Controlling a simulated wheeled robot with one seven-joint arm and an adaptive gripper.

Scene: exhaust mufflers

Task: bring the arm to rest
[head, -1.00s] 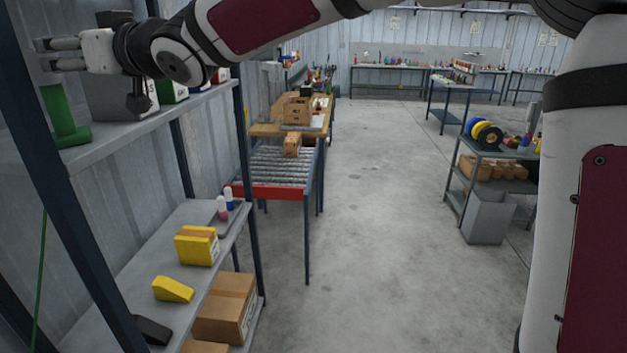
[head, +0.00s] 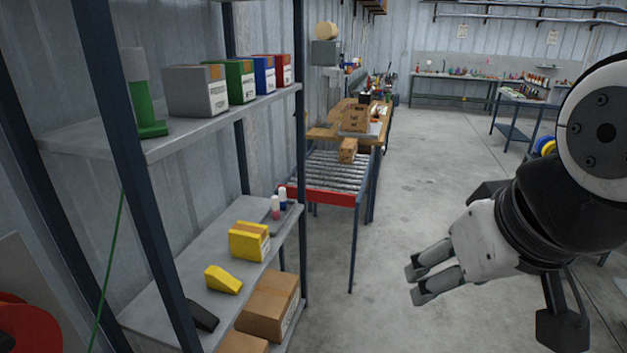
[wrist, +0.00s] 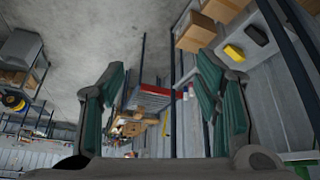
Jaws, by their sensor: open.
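My gripper (head: 424,280) is at the lower right of the head view, out over the open floor to the right of the shelving. Its fingers point to the left and slightly down, and they are apart. In the wrist view my gripper (wrist: 160,100) shows its two green-padded fingers spread wide with nothing between them. My arm comes in from the right edge of the head view.
A roller conveyor (head: 338,172) stands beyond. The concrete floor (head: 420,170) is clear.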

